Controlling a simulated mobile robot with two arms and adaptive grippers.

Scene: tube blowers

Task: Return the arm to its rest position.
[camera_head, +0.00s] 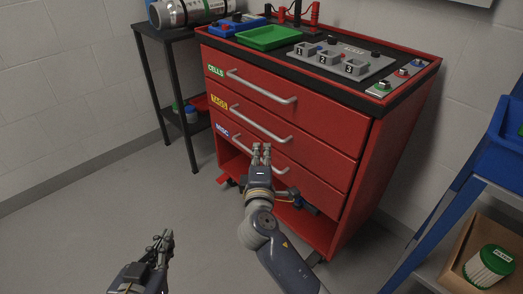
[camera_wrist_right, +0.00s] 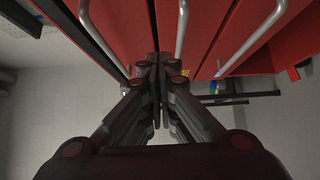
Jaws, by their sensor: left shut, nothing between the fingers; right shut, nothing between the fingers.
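My right gripper (camera_head: 261,150) is in the middle of the head view, in front of the red drawer cabinet (camera_head: 362,139), over the area of its lower drawers. Its fingers are together and hold nothing. In the right wrist view my right gripper (camera_wrist_right: 156,62) also shows closed, with the red drawer fronts and their handles above it. I cannot tell whether it touches the cabinet. My left gripper (camera_head: 165,240) is at the lower left of the head view, over bare floor, with its fingers together and empty.
The cabinet's drawers look closed. A green tray (camera_head: 268,37) and a numbered grey panel (camera_head: 341,62) are on its top. A dark side table (camera_head: 152,75) with a metal cylinder (camera_head: 187,11) stands behind left. A blue-framed shelf (camera_head: 432,233) is at right. Floor at left is clear.

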